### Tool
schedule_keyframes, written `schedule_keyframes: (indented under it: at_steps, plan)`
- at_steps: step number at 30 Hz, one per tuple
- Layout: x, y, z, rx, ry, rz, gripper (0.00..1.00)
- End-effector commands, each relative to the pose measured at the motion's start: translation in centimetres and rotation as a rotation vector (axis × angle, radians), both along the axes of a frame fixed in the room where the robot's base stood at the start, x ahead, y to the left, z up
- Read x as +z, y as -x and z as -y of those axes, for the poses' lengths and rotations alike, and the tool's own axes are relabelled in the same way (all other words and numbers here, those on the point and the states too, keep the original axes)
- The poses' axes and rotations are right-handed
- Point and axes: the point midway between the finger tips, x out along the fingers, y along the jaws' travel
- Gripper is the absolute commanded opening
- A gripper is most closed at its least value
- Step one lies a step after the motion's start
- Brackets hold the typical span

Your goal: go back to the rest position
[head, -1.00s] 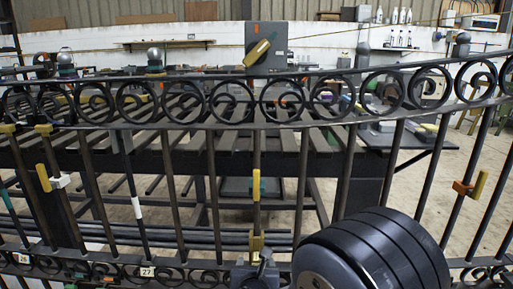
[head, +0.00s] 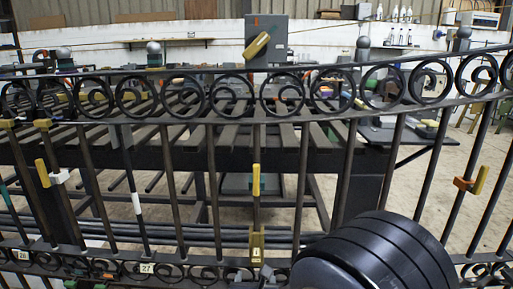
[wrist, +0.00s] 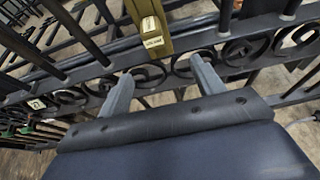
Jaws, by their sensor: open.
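My gripper (wrist: 163,82) shows in the wrist view, its two grey fingers spread apart with nothing between them. It is out of sight in the head view, where only a dark rounded part of my arm shows at the lower right. Past the fingertips in the wrist view is the gate's lower scroll band (wrist: 150,75). An olive-yellow block (wrist: 150,28) with white labels is on a bar beyond the fingers, apart from them. The same block shows low on the middle bar in the head view (head: 257,243).
The scroll gate (head: 210,175) spans the head view in front of me. A grey box with a yellow handle (head: 257,45) stands above its top rail. Yellow pieces sit on the bars at left (head: 43,173), middle (head: 256,180) and right (head: 480,180). Benches stand behind.

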Motion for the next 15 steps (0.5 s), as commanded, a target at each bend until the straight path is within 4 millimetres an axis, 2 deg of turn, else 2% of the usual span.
schedule_keyframes:
  at_steps: [5, 15]
  plan:
    - [0.02, 1.08, -0.1, 0.001, 0.0, 0.0, 0.64]
    - [0.03, 1.17, -0.05, -0.001, -0.001, 0.0, 0.64]
